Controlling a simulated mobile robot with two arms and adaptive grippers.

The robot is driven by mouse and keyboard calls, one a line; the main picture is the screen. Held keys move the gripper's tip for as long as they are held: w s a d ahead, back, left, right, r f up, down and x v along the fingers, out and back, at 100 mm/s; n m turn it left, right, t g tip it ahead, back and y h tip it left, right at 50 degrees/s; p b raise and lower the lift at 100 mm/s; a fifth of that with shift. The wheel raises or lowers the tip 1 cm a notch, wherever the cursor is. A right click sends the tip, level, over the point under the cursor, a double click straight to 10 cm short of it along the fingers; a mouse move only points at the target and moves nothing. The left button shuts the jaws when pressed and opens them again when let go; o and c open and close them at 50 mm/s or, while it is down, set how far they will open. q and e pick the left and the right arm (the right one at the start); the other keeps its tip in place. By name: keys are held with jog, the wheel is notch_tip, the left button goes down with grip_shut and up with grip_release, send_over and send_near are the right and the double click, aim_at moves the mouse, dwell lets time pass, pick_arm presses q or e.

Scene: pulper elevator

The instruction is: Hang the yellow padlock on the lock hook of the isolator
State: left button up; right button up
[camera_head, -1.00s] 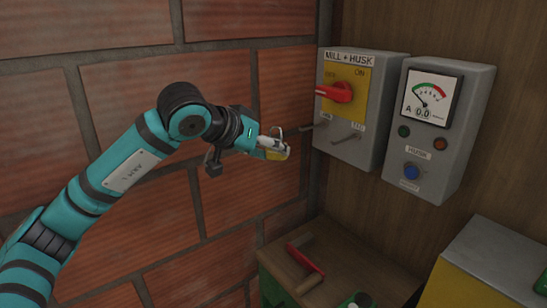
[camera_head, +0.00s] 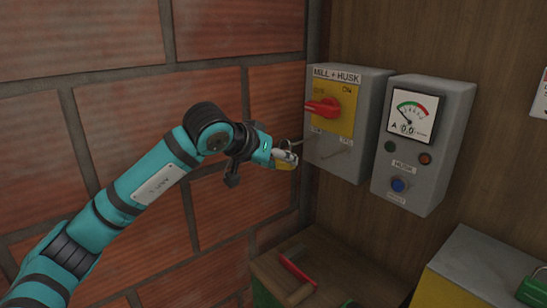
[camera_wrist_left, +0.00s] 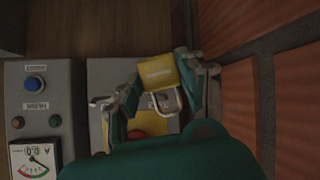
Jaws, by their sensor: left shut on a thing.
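My left gripper (camera_head: 284,157) is shut on the yellow padlock (camera_head: 286,166), just left of the grey isolator box (camera_head: 377,92) labelled MILL + HUSK. The small peg labels are unreadable. My right gripper is out of view.
A grey meter box (camera_head: 455,110) with a blue button hangs right of the isolator. A brick wall (camera_head: 120,120) lies close behind my left arm. A yellow-and-grey box (camera_head: 480,265) stands lower right.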

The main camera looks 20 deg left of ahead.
pick_arm(q)
jog(key=shift+w+d+p, duration=0.5)
jog(key=shift+w+d, duration=0.15)
jog(key=shift+w, duration=0.15)
jog(key=shift+b+x, duration=0.55)
jog(key=shift+x, duration=0.4)
jog(key=o, duration=1.3)
